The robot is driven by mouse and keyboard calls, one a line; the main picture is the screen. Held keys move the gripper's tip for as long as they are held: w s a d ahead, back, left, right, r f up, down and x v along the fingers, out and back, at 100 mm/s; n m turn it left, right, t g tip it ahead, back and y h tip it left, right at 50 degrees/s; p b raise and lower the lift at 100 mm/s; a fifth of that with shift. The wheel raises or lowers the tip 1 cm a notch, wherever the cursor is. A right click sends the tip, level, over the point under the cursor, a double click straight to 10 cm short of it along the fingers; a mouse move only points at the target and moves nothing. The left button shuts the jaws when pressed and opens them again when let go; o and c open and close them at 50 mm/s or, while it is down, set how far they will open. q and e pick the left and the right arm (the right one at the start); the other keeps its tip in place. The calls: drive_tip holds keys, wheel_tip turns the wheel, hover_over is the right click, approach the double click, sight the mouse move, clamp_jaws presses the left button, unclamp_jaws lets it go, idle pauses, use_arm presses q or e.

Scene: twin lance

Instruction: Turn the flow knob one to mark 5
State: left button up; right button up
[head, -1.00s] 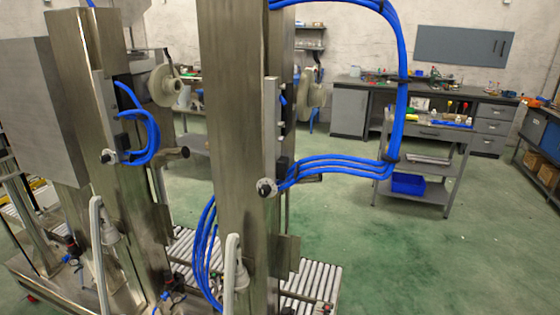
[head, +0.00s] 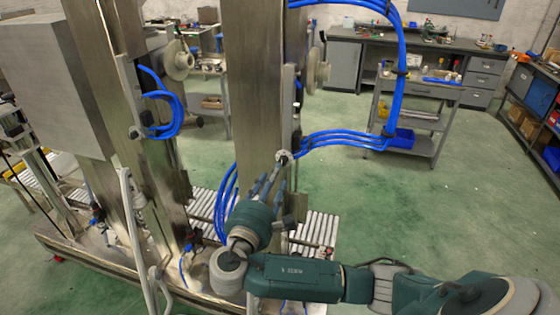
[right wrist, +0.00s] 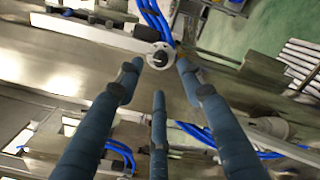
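A small round flow knob (head: 283,157) with a pale face sits on the side of the right steel column. It also shows in the right wrist view (right wrist: 159,58), face-on, with a dark centre; its marks are too small to read. My right gripper (head: 272,177) is just below and in front of this knob. In the right wrist view its blue-sleeved fingers (right wrist: 160,73) are spread, with the knob beyond and between the tips; I cannot tell whether they touch it. A similar knob (head: 134,132) is on the left column. My left gripper is not in view.
Blue hoses (head: 345,138) loop out right of the near knob, and more hang beside the column. The steel column (head: 254,90) stands close to my fingers. A roller conveyor (head: 318,228) runs below. Green floor (head: 380,190) is free to the right; a cart (head: 418,100) stands behind.

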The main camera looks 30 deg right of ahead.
sight(283, 161)
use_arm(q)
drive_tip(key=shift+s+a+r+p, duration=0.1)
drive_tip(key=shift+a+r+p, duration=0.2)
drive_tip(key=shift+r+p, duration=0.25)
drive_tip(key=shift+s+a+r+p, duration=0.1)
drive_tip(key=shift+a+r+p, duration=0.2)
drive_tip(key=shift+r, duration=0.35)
use_arm(e)
drive_tip(key=x, duration=0.6)
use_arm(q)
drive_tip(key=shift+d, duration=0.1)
use_arm(e)
drive_tip(key=shift+d, duration=0.1)
drive_tip(key=shift+c, duration=0.5)
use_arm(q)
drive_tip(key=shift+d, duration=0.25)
use_arm(e)
drive_tip(key=shift+f, duration=0.1)
clamp_jaws()
